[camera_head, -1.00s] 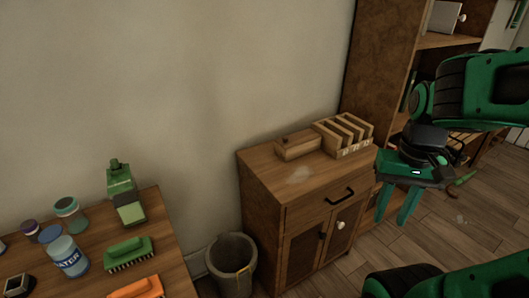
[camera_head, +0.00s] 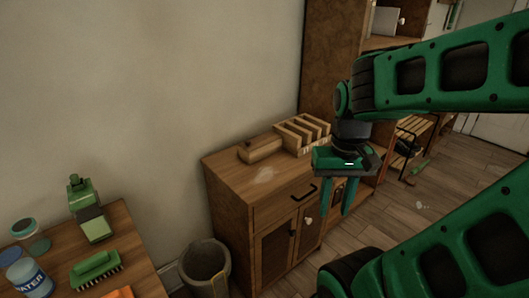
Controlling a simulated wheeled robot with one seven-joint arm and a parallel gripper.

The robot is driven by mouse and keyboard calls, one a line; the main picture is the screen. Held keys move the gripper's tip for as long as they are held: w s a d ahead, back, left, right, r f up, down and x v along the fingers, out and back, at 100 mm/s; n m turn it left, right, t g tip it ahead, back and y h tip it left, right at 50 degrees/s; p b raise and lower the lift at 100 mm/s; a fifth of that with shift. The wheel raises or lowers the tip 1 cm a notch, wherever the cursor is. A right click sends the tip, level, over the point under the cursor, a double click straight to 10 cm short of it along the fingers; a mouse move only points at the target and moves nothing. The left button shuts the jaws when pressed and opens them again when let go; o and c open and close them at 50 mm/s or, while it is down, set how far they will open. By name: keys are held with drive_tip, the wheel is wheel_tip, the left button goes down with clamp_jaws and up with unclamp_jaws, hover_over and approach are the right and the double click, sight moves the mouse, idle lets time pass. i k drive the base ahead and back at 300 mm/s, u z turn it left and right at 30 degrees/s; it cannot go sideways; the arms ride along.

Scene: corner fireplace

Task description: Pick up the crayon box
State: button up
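I see no thing clearly marked as a crayon box. Two wooden things stand on top of the small wooden cabinet (camera_head: 225,170): a low closed wooden box (camera_head: 262,148) at the left and a slotted wooden holder (camera_head: 300,134) just right of it. I cannot tell whether either is the crayon box. My gripper (camera_head: 337,212) hangs fingers down, in front of the cabinet's right side in the picture. Its two green fingers are apart with nothing between them. Its palm and arm cover the cabinet's right end.
A table (camera_head: 135,245) at lower left holds a green brush (camera_head: 96,268), a green bottle-like thing (camera_head: 88,212), and a water jar (camera_head: 27,278). A bin (camera_head: 204,268) stands between table and cabinet. A tall shelf (camera_head: 330,50) rises behind. Open floor (camera_head: 400,215) lies at right.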

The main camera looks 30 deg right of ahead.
sight(253, 156)
drive_tip(key=k, duration=1.3)
drive_tip(key=z, duration=0.4)
drive_tip(key=i, duration=1.5)
